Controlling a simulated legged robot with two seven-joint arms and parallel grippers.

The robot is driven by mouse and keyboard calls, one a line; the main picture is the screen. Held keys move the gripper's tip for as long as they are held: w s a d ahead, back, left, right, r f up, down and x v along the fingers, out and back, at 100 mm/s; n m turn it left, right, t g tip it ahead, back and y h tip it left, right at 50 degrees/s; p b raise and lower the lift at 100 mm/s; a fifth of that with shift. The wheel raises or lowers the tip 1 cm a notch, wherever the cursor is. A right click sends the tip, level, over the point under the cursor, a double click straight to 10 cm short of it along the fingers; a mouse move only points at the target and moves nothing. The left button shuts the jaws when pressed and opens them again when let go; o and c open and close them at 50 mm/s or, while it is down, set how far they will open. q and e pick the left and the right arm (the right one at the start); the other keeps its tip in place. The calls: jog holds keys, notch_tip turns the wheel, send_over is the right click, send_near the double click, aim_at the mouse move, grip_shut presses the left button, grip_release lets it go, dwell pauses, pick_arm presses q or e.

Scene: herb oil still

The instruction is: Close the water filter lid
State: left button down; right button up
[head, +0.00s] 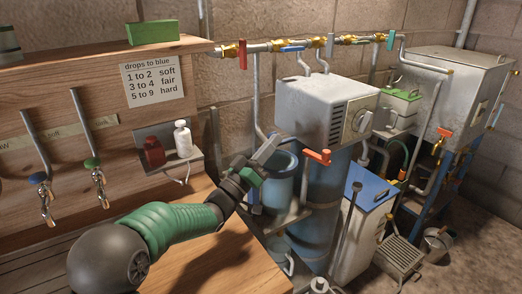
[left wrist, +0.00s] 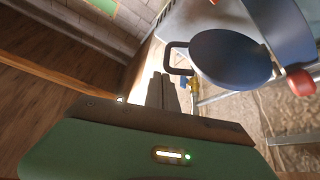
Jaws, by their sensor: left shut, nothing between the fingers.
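My left gripper (head: 267,149) is shut and empty, at the front left of a blue cylindrical vessel (head: 283,188) that looks like the water filter. The gripper hides part of the vessel's top. In the left wrist view my shut fingers (left wrist: 161,86) point at a dark blue round piece (left wrist: 232,58) with a loop handle (left wrist: 178,58). A gap shows between fingers and handle. A second curved blue piece (left wrist: 283,28) rises beside it. I cannot tell for certain which piece is the lid, or how far it stands open. My right gripper is not in view.
A grey box with a dial (head: 325,108) stands close behind the gripper. A red-handled tap (head: 318,156) sticks out to its right. A shelf with a red jar (head: 154,152) and a white bottle (head: 183,138) is on the left. The wooden bench (head: 225,255) below is mostly clear.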

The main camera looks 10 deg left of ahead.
pick_arm(q)
notch_tip(320, 180, down, 8)
jog(key=s+d+m+g+h+b, duration=0.2)
jog(key=m+g+h+b, duration=0.2)
jog(key=m+b, duration=0.5)
jog(key=shift+f+m+h, duration=0.15)
jog(key=shift+m+h, duration=0.35)
jog(key=shift+h, duration=0.4)
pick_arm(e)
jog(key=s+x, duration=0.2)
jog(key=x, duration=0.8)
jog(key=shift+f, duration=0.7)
pick_arm(q)
jog(key=shift+s+a, duration=0.1)
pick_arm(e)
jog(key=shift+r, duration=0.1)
